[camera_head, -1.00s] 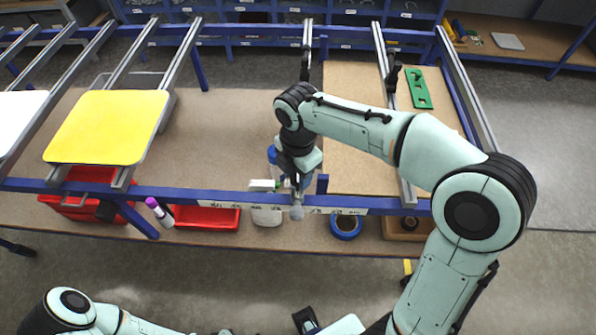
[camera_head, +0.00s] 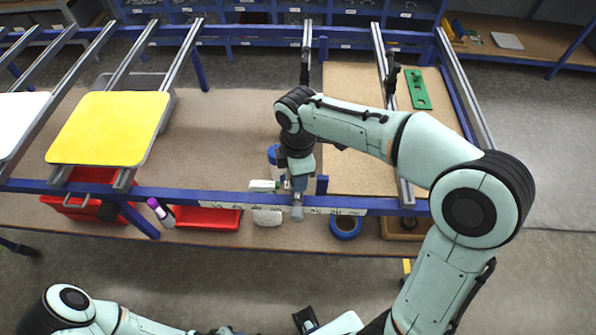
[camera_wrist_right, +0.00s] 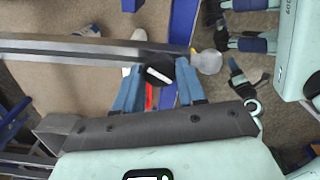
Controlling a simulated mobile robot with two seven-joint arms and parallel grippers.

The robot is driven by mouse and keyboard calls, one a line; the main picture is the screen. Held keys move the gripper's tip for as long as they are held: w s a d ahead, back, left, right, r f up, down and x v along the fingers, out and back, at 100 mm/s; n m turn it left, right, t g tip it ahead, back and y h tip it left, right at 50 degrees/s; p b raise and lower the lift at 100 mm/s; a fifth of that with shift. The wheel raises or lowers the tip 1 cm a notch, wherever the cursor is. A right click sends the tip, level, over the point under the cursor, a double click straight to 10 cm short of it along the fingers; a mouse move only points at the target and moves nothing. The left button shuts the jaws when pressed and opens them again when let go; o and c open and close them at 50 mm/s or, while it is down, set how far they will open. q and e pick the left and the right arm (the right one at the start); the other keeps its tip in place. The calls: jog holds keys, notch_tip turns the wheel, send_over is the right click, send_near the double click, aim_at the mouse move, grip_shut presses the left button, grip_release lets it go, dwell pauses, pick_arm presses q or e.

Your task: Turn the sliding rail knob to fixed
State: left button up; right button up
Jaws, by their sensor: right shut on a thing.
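The sliding rail knob (camera_wrist_right: 160,70) is black and round with a white bar in the right wrist view. The bar lies slightly tilted, roughly along the metal rail (camera_wrist_right: 80,46). The blue fingers of my right gripper (camera_wrist_right: 158,85) are shut on the knob from both sides. In the head view my right gripper (camera_head: 298,186) points down at the front blue beam (camera_head: 230,196), and it hides the knob. A pale round end piece (camera_head: 297,213) shows just below it. My left arm is at the bottom left of the head view; its gripper's state is unclear.
A yellow sign (camera_head: 110,128) lies on rails at the left, with a white sign (camera_head: 18,115) beyond it. A blue tape roll (camera_head: 346,227), a red bin (camera_head: 208,217) and a purple-capped bottle (camera_head: 160,212) sit on the lower shelf near the front beam.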

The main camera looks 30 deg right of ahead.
jog(key=m, duration=0.6)
pick_arm(q)
jog(key=shift+w+r, duration=0.15)
jog(key=shift+r, duration=0.15)
pick_arm(e)
jog(key=m, duration=0.6)
dwell(0.4)
jog(key=o, duration=1.1)
jog(key=shift+c, duration=0.2)
jog(key=shift+r, duration=0.1)
pick_arm(q)
jog(key=w+r+p, duration=0.2)
jog(key=r, duration=0.1)
jog(key=shift+p, duration=0.35)
pick_arm(e)
notch_tip(320, 180, up, 13)
jog(key=shift+r, duration=0.15)
pick_arm(q)
jog(key=shift+s, duration=0.1)
